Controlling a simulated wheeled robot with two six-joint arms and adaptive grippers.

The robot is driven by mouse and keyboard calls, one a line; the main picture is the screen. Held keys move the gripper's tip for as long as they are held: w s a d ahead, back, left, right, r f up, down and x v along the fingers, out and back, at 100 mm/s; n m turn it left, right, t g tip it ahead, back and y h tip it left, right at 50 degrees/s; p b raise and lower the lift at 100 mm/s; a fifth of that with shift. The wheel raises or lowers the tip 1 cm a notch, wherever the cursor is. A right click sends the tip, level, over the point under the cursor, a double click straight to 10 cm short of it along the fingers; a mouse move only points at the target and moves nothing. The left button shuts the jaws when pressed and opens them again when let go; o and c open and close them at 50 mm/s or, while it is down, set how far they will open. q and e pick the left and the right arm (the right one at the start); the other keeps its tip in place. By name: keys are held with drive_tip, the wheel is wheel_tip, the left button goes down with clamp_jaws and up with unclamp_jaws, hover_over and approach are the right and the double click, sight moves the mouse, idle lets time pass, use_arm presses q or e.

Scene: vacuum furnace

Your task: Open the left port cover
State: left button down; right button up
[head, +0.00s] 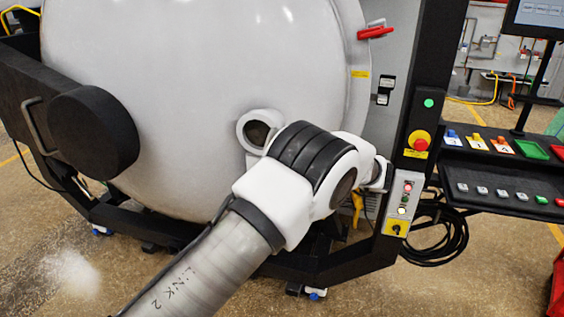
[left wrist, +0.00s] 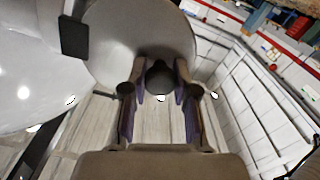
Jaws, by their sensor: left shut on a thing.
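In the left wrist view, a pale round disc (left wrist: 140,30), apparently the port cover, stands beside the large white curved furnace vessel (left wrist: 30,70). A small dark round knob (left wrist: 160,77) shows in front of the disc's lower edge. My left gripper (left wrist: 160,88) is shut on this knob, one finger on each side. In the head view, my left arm crosses in front of the vessel (head: 180,70) and hides the gripper and the cover. My right gripper is in neither view.
A black round housing (head: 95,132) on a dark frame stands left of the vessel. To the right are a black post with a red stop button (head: 420,141), a small switch box (head: 401,200), and a control desk (head: 500,185). A red handle (head: 375,33) sticks out at the upper right.

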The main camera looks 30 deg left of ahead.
use_arm(q)
drive_tip(key=shift+r, duration=0.25)
drive_tip(key=c, duration=1)
unclamp_jaws()
drive_tip(key=shift+c, duration=0.2)
drive_tip(key=shift+o, duration=0.9)
drive_tip(key=shift+f, duration=0.1)
drive_tip(key=w+d, duration=0.1)
drive_tip(key=d, duration=0.6)
drive_tip(key=shift+w+d, duration=0.15)
drive_tip(key=shift+d, duration=0.05)
